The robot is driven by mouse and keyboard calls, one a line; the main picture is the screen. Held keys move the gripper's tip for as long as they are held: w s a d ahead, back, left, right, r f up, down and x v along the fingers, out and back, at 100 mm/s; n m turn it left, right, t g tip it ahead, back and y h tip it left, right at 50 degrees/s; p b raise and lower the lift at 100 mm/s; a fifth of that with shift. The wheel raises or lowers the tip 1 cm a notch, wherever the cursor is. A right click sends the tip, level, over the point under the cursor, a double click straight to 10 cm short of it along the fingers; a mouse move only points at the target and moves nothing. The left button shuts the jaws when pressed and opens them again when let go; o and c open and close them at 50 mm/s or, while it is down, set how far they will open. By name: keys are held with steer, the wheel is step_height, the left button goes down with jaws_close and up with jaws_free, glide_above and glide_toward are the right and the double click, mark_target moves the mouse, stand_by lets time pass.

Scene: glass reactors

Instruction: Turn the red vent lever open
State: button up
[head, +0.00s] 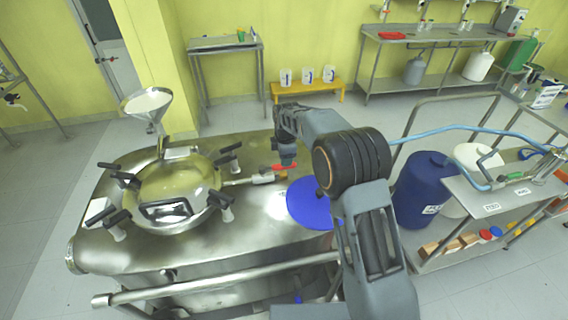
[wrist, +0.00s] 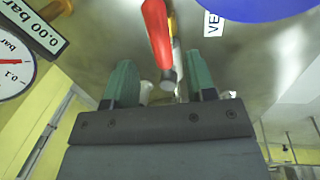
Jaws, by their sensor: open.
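The red vent lever (head: 284,167) sits on a valve (head: 264,177) at the end of a short pipe on top of the steel reactor (head: 150,256). In the wrist view the red lever (wrist: 158,32) reaches down from the top edge, and its lower end lies between the two green fingers. My gripper (head: 287,160) is right above the valve in the head view and hides part of the lever. In the wrist view my gripper (wrist: 157,82) is open, with a gap on each side of the lever. Whether the fingers reach down to its height I cannot tell.
A blue disc (head: 309,204) lies on the reactor top right of the valve. A clamped lid (head: 175,185) with black handles and a funnel (head: 148,104) stand to the left. A pressure gauge (wrist: 14,66) shows close by. A blue drum (head: 421,187) stands to the right.

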step_height(320, 180, up, 9)
steer(key=s, duration=0.1)
steer(key=shift+s+f+b, duration=0.15)
steer(key=shift+b, duration=0.15)
steer(key=shift+d, duration=0.1)
